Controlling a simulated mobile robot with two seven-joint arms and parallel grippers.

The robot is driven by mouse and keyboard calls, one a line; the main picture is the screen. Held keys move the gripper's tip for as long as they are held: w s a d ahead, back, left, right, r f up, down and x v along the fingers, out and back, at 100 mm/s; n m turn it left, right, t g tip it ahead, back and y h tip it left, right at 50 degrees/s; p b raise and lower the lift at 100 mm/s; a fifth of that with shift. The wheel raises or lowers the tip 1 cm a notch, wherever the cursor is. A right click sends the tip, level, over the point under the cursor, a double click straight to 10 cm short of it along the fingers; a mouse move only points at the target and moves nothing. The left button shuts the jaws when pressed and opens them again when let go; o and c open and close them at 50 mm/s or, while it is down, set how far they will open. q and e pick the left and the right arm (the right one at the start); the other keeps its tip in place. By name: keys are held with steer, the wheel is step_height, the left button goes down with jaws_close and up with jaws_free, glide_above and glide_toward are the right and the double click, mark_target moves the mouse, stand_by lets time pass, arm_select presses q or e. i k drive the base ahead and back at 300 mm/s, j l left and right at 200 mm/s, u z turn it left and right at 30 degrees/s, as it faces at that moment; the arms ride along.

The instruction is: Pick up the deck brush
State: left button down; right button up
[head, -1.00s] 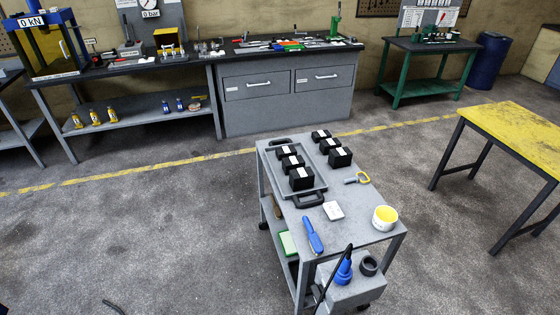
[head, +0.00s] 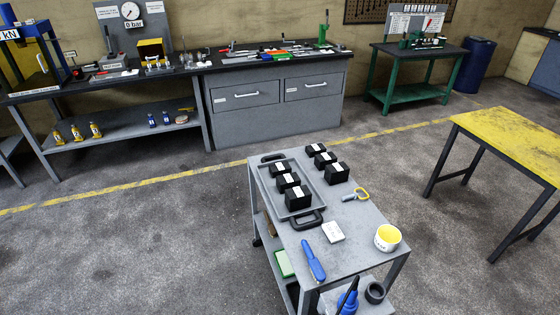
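I cannot pick out the deck brush for certain. A long blue-handled tool (head: 313,260) lies on the top of the grey trolley (head: 357,217) near its front edge; it may be a brush, but no bristles are clear. A blue piece with a black stem (head: 348,300) stands low at the trolley's front end, cut off by the bottom edge of the view. Neither of my grippers is in the head view.
A yellow-topped table (head: 515,140) stands right. Floor is clear left of the trolley.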

mark_target(272, 230)
steer(key=i+j+z, duration=0.45)
steer(key=i+j, duration=0.35)
steer(key=i+j+z, duration=0.45)
steer(key=i+j, duration=0.15)
steer(key=j, duration=0.4)
steer(key=i+j+z, duration=0.25)
steer(key=j, duration=0.3)
steer(key=i+j+z, duration=0.2)
steer(key=j, duration=0.45)
steer(key=i+j+z, duration=0.25)
steer(key=j, duration=0.4)
steer(key=j+z, duration=0.2)
steer(key=j, duration=0.45)
steer(key=i, duration=0.05)
